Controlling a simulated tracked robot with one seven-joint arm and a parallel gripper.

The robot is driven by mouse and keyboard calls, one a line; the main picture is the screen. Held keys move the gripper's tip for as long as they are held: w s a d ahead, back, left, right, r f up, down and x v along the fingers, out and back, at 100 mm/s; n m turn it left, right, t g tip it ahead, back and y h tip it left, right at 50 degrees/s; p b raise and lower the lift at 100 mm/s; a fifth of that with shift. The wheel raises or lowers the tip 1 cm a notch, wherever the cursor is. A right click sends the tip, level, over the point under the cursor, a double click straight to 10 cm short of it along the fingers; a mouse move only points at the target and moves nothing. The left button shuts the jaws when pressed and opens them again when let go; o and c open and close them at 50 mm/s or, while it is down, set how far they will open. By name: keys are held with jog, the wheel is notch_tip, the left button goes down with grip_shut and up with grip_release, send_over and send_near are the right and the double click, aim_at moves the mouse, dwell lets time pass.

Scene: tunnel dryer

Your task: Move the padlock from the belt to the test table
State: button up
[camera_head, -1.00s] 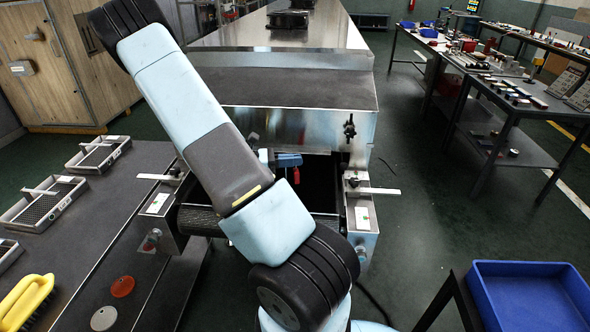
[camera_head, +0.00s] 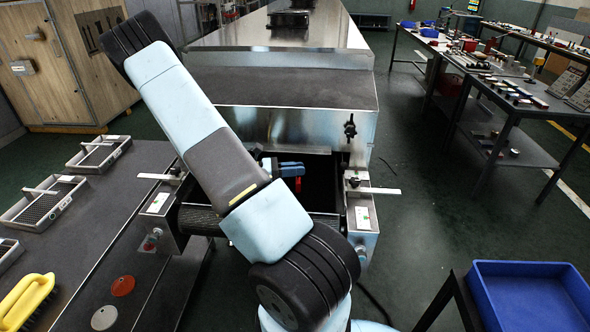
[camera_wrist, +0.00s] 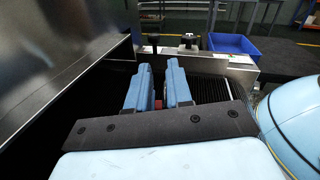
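My gripper (camera_head: 292,169) is at the mouth of the dryer, above the dark belt (camera_head: 203,219). It also shows in the wrist view (camera_wrist: 160,75), its two blue fingers a narrow gap apart. A small red thing, which I take for the padlock (camera_head: 298,184), hangs just under the fingers. In the wrist view, a little of its red (camera_wrist: 158,104) shows between them; the rest is hidden. A dark table (camera_head: 185,265) stands at the left; no label shows whether it is the test table.
Wire-bottomed trays (camera_head: 98,153), a yellow brush (camera_head: 26,300) and round discs lie on the left table. A blue bin (camera_head: 530,295) stands at front right. The metal dryer housing (camera_head: 290,125) is close behind my gripper. Cluttered benches (camera_head: 505,100) stand at far right.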

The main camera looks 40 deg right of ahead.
jog(key=shift+o, duration=1.2)
jog(key=v, duration=1.3)
jog(key=shift+d, duration=0.15)
jog(key=shift+w+a, duration=0.3)
jog(key=shift+a, duration=0.1)
jog(key=shift+a+r, duration=0.1)
jog(key=shift+r, duration=0.15)
jog(key=s+a+r+m+t+y, duration=0.4)
jog(key=s+a+r+t, duration=0.1)
jog(key=r, duration=0.5)
jog(key=s+a+r+m+t+y, duration=0.4)
jog(key=s+a+r, duration=0.3)
jog(key=r, duration=0.3)
jog(key=s+a+r+m+t+y, duration=0.4)
jog(key=s+a+r+t+y, duration=0.2)
jog(key=r, duration=0.4)
jog(key=shift+s+a+t, duration=0.4)
jog(key=shift+a+t, duration=0.2)
jog(key=shift+s+a+r, duration=0.2)
jog(key=shift+s+a, duration=0.1)
jog(key=shift+s, duration=0.05)
